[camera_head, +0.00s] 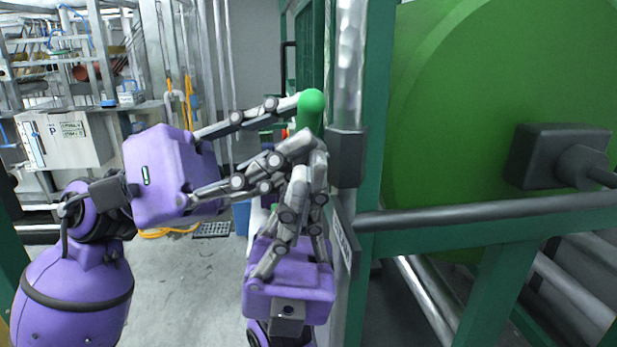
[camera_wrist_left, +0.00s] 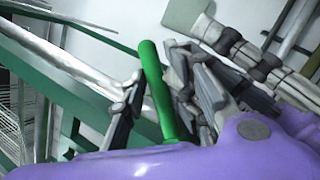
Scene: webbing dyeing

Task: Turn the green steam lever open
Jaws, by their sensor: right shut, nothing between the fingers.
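The green steam lever (camera_head: 311,108) stands beside the dark green frame, its rounded end up. My left gripper (camera_head: 297,122) reaches it from the left with its fingers apart, one on each side of the lever as seen in the picture. In the left wrist view the lever (camera_wrist_left: 157,90) shows between the finger parts of the left gripper (camera_wrist_left: 155,88); firm contact cannot be made out. My right gripper (camera_head: 308,165) points up just below, shut and empty. Its fingers overlap the left gripper's lower finger in the head view, and the lever's lower part is hidden.
A large green drum (camera_head: 470,90) fills the right side behind the green frame (camera_head: 372,150). A steel pipe (camera_head: 348,65) and dark box (camera_head: 347,158) stand close right of the lever. A grey control box (camera_head: 65,138) is far left. Floor (camera_head: 190,290) between the arms is clear.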

